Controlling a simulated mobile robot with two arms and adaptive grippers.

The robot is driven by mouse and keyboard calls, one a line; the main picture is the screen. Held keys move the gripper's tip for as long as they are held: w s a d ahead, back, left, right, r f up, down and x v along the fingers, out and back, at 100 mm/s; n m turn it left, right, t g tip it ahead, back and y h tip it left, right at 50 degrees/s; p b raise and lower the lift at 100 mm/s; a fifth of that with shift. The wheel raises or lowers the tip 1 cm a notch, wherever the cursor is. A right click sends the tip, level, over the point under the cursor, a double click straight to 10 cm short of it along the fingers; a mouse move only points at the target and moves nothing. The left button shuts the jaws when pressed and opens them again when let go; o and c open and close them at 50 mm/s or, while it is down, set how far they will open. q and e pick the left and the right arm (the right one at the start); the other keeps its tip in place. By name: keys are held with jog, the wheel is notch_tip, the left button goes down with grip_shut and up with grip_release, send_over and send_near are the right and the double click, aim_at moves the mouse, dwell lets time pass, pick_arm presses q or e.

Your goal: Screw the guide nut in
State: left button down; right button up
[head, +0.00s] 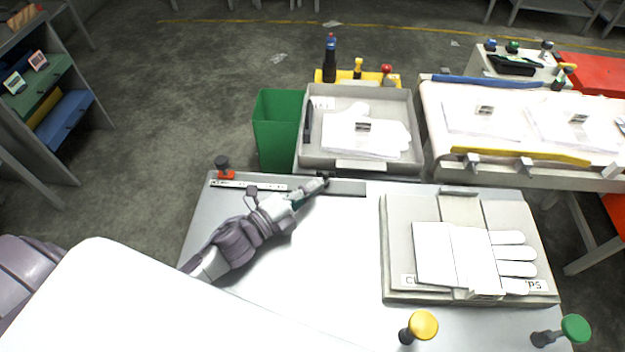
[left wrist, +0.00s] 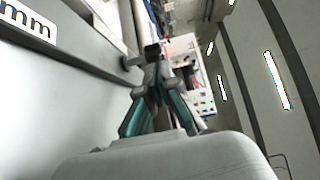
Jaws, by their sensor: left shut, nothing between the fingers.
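A long guide rail (head: 345,188) with a ruler strip (head: 248,185) runs along the back edge of the white worktable (head: 325,240). My left gripper (head: 316,185) reaches across the table to the rail's right part, its fingers shut and empty. A small dark knob, which looks like the guide nut (head: 324,176), is right at the fingertips; whether they touch it is unclear. In the left wrist view the shut gripper (left wrist: 151,78) points at a dark knob (left wrist: 152,50), with the rail's "mm" strip (left wrist: 30,22) at upper left. My right gripper is not in view.
A black knob on an orange base (head: 223,167) stands at the table's back left corner. A grey tray with gloves (head: 400,172) and a green bin (head: 275,130) are behind. A glove board (head: 395,240) lies right. Yellow (head: 424,325) and green (head: 575,328) knobs stand in front.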

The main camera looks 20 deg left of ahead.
pick_arm(q)
jog(key=shift+w+a, duration=0.2)
jog(key=shift+w, duration=0.4)
jog(key=shift+a+m+g+h, duration=0.15)
jog(key=shift+m+g+h, duration=0.25)
jog(key=shift+h, duration=0.1)
